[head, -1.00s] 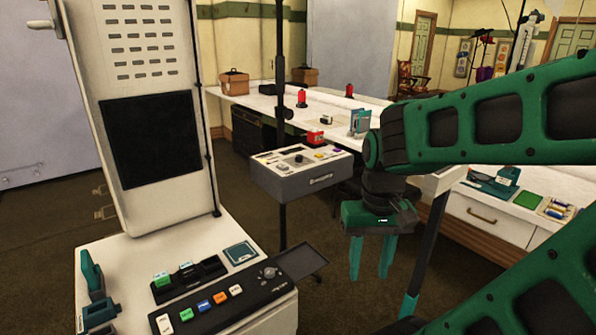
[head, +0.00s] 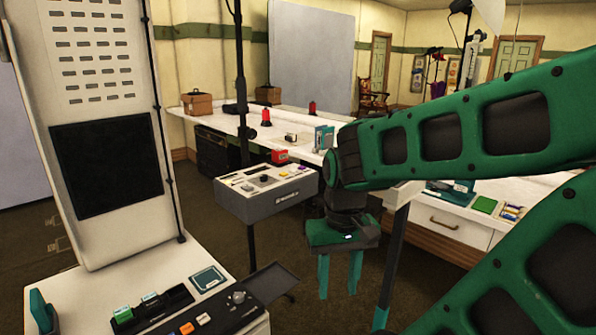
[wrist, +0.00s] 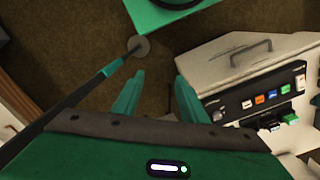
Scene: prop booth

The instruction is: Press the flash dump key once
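A booth console (head: 213,307) at the lower left of the head view carries a dark sloped panel with a row of coloured keys; an orange key (head: 187,328) shows there. The wrist view shows more of the row on its black panel: a white key (wrist: 247,104), orange keys (wrist: 259,99), a blue key (wrist: 272,93) and a green key (wrist: 285,90). Their labels are too small to read, so I cannot tell which is the flash dump key. My gripper (head: 339,282) hangs fingers down, open and empty, right of the console and apart from it.
A grey control box (head: 280,205) on a stand is behind and left of my gripper. A long white table (head: 215,118) and a white drawer counter (head: 450,220) stand beyond. A dark tray (head: 270,282) juts from the console's right side. Brown floor is open between.

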